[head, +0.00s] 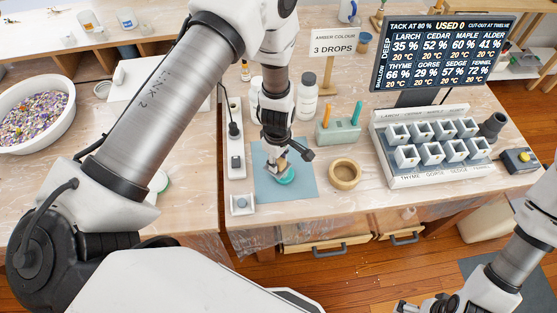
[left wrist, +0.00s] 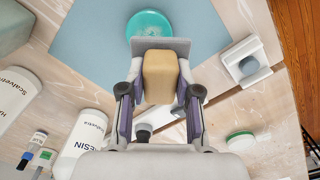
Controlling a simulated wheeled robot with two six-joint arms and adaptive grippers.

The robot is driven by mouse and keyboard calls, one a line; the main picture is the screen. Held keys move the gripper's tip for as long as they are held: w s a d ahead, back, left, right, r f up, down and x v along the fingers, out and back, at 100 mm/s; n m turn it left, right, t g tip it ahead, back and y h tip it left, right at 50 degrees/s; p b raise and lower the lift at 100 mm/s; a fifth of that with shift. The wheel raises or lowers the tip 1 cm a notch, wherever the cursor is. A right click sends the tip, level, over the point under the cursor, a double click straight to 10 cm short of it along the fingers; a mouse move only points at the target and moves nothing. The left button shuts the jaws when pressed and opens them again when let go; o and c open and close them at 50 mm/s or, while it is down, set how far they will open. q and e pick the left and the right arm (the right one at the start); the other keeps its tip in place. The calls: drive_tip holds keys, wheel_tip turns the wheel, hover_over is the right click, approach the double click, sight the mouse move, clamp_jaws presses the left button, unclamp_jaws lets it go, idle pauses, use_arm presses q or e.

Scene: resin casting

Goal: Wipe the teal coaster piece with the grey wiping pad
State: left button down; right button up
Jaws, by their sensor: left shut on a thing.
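The teal coaster piece (head: 287,178) lies on a blue mat (head: 301,192). It also shows at the top of the left wrist view (left wrist: 149,24), with a pale, scuffed-looking patch on its face. My left gripper (head: 276,160) is shut on the tan block handle of the grey wiping pad (left wrist: 176,45). The pad is at the coaster's near edge in the wrist view and hides part of it. I cannot tell whether pad and coaster touch. My right gripper (head: 424,304) is at the bottom right, cut off by the frame, far from the mat.
A tan ring-shaped roll (head: 344,174) stands right of the mat. A white rack (head: 440,178) of small cups is further right. A power strip (head: 235,140) and a small white holder (head: 242,204) lie left of the mat. Bottles (head: 307,96) and a green block (head: 338,133) stand behind.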

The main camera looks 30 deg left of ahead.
use_arm(q)
wheel_tip(320, 180, up, 4)
drive_tip(key=shift+a+f+p, duration=0.1)
drive_tip(key=shift+f+p, duration=0.15)
drive_tip(key=shift+p, duration=0.95)
drive_tip(key=shift+r+p, duration=0.3)
drive_tip(key=shift+r, duration=0.1)
